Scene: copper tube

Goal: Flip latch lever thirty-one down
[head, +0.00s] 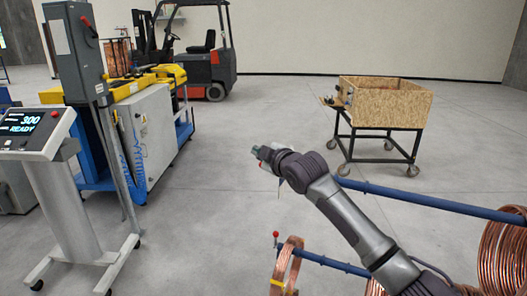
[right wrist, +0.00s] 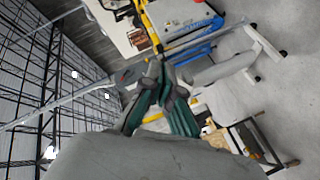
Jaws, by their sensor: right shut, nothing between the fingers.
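A small lever with a red knob (head: 276,234) stands upright at the near end of the lower blue bar (head: 345,266). No number is readable on it, so I cannot tell whether it is lever thirty-one. My right gripper (head: 259,152) is above and slightly left of this lever, in the middle of the head view, apart from it. It is shut and empty. Its green-padded fingers show in the right wrist view (right wrist: 165,97). The near end of the upper blue bar (head: 430,201) is hidden behind my right wrist. My left gripper is out of view.
Copper coils hang on the bars, a small one (head: 286,268) and a large one (head: 503,250). A wooden crate on a wheeled cart (head: 385,103) stands behind. A control panel (head: 36,130), a yellow-blue machine (head: 150,125) and a forklift (head: 205,60) stand left. The middle floor is clear.

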